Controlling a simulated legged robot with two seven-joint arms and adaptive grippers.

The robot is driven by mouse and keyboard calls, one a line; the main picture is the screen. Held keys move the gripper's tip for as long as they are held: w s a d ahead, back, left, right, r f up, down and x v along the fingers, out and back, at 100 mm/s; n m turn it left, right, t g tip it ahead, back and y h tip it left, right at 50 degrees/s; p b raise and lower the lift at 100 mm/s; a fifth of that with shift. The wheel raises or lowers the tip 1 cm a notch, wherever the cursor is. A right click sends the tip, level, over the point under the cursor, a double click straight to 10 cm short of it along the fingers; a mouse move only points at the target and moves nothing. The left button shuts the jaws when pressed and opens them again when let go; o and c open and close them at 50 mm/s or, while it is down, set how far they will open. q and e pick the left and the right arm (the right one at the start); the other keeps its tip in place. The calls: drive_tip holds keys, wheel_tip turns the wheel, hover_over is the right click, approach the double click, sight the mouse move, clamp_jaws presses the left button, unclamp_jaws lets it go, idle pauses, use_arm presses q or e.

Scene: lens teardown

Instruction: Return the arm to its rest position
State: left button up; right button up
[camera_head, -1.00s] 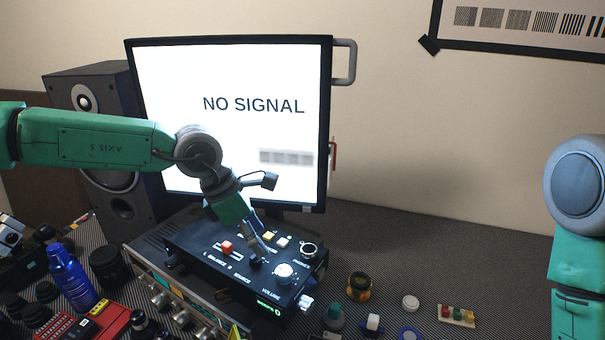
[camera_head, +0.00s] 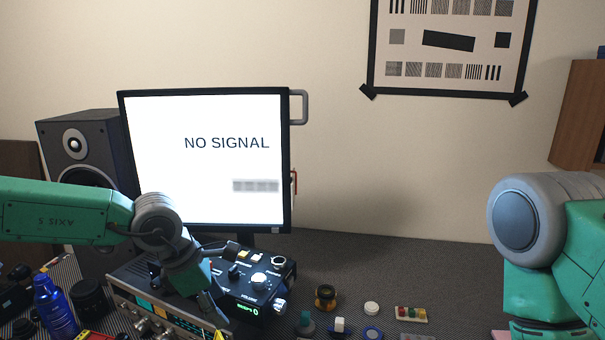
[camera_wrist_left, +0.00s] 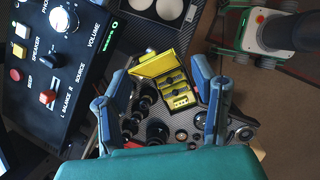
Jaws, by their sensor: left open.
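My left arm comes in from the left in the head view. Its gripper (camera_head: 214,312) is low, in front of the black control box (camera_head: 262,285) and over the silver-fronted unit beside it. In the left wrist view the two blue-grey fingers of the left gripper (camera_wrist_left: 164,108) are spread apart with nothing between them. Beyond them lie a yellow open case (camera_wrist_left: 178,85) and several dark lens parts on the bench. The control box (camera_wrist_left: 58,60) stands left of the fingers, apart from them. My right arm shows at the right edge of the head view; its gripper is out of view.
A monitor (camera_head: 205,165) reading NO SIGNAL and a speaker (camera_head: 80,160) stand behind. A blue bottle (camera_head: 53,308) is at the lower left. Small parts, including an orange-black ring (camera_head: 325,297) and a white disc (camera_head: 371,308), lie right of the box. The bench behind them is clear.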

use_arm(q)
drive_tip(key=s+a+f+m+t+y, duration=0.1)
drive_tip(key=s+a+f+m+y, duration=0.1)
drive_tip(key=s+f+m, duration=0.6)
drive_tip(key=s+a+f+m+y, duration=0.25)
drive_tip(key=s+f, duration=0.25)
drive_tip(key=f, duration=0.7)
drive_tip(key=s+a+f+m+g, duration=0.15)
drive_tip(key=s+a+m, duration=0.3)
drive_tip(key=s, duration=0.55)
drive_tip(key=s+a+f+m+g, duration=0.15)
drive_tip(key=s+a+m, duration=0.35)
drive_tip(key=s, duration=0.6)
wheel_tip(320, 180, down, 15)
drive_tip(key=w+d+m+b, duration=0.2)
drive_tip(key=b, duration=1.2)
drive_tip(key=shift+w+t+h+b, duration=0.35)
drive_tip(key=shift+t+h+b, duration=0.05)
drive_tip(key=shift+h, duration=0.05)
use_arm(e)
wheel_tip(320, 180, down, 15)
drive_tip(key=shift+w, duration=0.35)
